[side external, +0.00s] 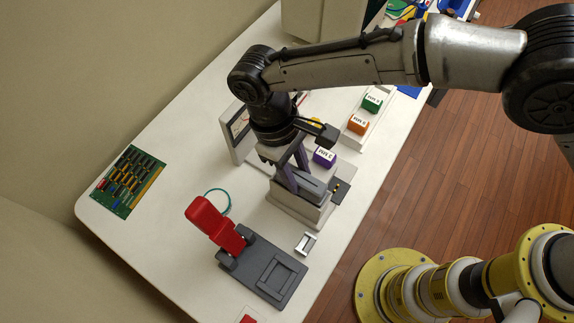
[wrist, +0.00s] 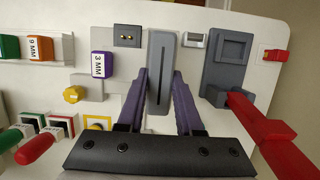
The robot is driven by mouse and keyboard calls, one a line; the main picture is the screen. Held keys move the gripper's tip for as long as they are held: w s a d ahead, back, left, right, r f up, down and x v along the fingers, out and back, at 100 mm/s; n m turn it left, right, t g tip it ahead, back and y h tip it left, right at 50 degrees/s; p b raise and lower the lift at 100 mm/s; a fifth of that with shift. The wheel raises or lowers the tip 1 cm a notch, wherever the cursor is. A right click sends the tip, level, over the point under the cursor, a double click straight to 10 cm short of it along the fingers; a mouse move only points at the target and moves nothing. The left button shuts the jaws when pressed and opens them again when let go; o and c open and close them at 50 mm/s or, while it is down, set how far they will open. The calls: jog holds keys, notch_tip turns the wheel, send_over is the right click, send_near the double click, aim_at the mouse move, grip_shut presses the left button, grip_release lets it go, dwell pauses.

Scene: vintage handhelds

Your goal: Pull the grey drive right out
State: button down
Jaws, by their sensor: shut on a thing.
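The grey drive (side external: 314,188) is a slab with a dark slot along its face. It stands in a pale grey housing (side external: 299,212) on the white table in the side external view. It also shows in the wrist view (wrist: 163,75), between the two purple fingers. My gripper (side external: 299,181) reaches down from above and is shut on the drive, one finger on each side. In the wrist view my gripper (wrist: 161,88) has its fingertips at the drive's sides. The drive's lower part is hidden, so I cannot tell how deep it sits.
A red lever (side external: 215,222) on a dark grey base (side external: 265,272) stands close in front. A small metal bracket (side external: 306,243), a purple block (side external: 324,156) and an orange block (side external: 358,123) are nearby. A green circuit board (side external: 132,182) lies left, with bare table around it.

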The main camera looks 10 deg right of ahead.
jog(key=shift+r, duration=0.95)
dwell(0.4)
